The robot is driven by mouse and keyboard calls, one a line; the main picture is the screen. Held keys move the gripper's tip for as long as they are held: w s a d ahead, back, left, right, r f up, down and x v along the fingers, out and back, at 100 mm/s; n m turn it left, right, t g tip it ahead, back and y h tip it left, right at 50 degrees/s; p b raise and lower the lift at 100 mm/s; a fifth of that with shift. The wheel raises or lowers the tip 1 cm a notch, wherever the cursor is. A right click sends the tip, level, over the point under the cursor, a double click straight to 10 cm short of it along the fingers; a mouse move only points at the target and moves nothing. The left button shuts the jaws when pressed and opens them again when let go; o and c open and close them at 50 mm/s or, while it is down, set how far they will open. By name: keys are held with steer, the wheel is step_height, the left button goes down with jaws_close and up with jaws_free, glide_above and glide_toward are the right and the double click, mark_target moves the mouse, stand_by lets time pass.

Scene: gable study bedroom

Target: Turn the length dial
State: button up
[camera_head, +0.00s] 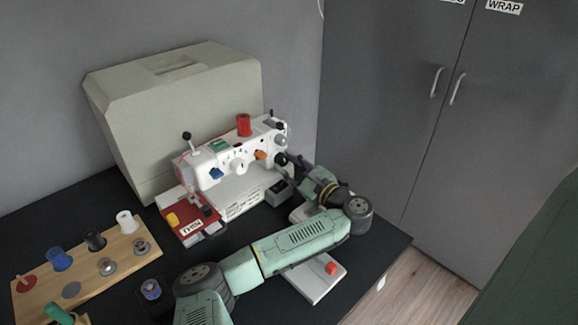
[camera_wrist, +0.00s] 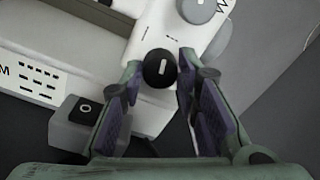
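A white sewing machine (camera_head: 235,160) stands on the black table. A round black dial (camera_wrist: 160,68) with a pale, nearly upright line is on its right end; no label naming it is readable. My gripper (camera_wrist: 160,64) is open, with its green, purple-padded fingers on either side of this dial. Narrow gaps seem to show between fingertips and dial; I cannot tell if either touches. In the head view the gripper (camera_head: 288,160) meets the machine's right end from the right, and the dial (camera_head: 281,160) is partly hidden there. A grey knob (camera_wrist: 199,9) sits above it.
A grey box with a round mark (camera_wrist: 84,109) sits close below the left finger. A beige cover (camera_head: 175,105) stands behind the machine. A wooden spool rack (camera_head: 85,268) is at left; a white pedal plate with a red button (camera_head: 330,268) lies under my arm. Dark cabinets (camera_head: 400,120) stand right.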

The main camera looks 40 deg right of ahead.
mark_target(281, 129)
steer(key=o, duration=0.4)
steer(key=shift+o, duration=0.2)
steer(key=shift+r, duration=0.1)
step_height(281, 129, up, 10)
steer(key=shift+f, duration=0.1)
stand_by(0.3)
